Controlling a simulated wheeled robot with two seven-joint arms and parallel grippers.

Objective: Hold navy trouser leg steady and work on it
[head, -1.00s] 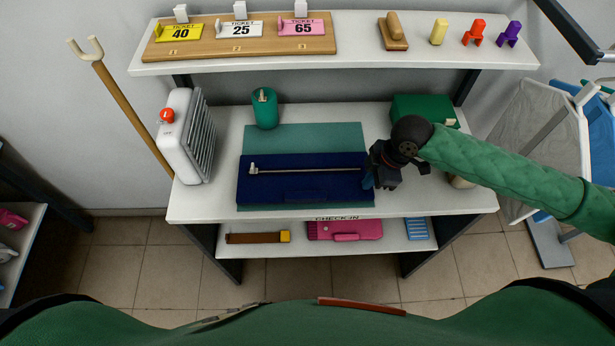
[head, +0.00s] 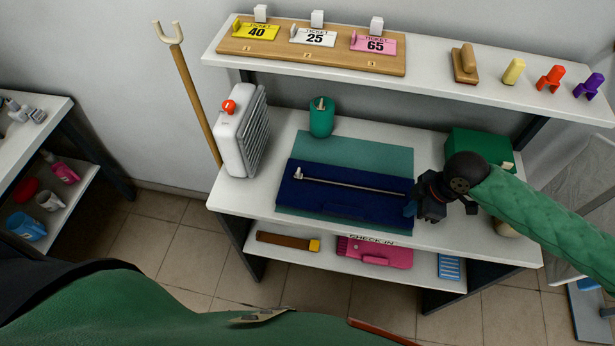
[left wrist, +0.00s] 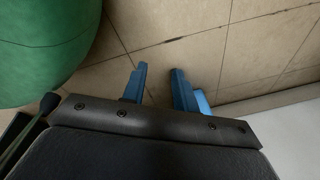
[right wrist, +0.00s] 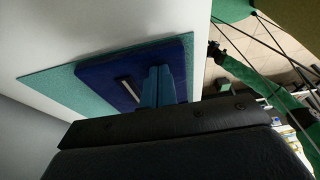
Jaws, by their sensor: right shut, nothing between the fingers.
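The navy trouser leg (head: 335,207) lies flat on a teal mat (head: 365,152) on the worktop. A thin pale metal strip (head: 350,185) runs along it, with a small light piece at its left end. My right gripper (head: 411,209) is at the leg's right edge, fingers pointing down. In the right wrist view its blue fingers (right wrist: 158,85) are together and empty, over or beside the navy cloth (right wrist: 105,68); contact cannot be told. My left gripper is outside the head view; in the left wrist view its fingers (left wrist: 158,85) are apart, empty, above floor tiles.
A white heater-like unit (head: 240,135) and a green cup (head: 321,118) stand left and behind. A green box (head: 478,147) is near my right arm. The ticket board (head: 310,58) is on the upper shelf; a pink item (head: 375,252) is on the lower shelf.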

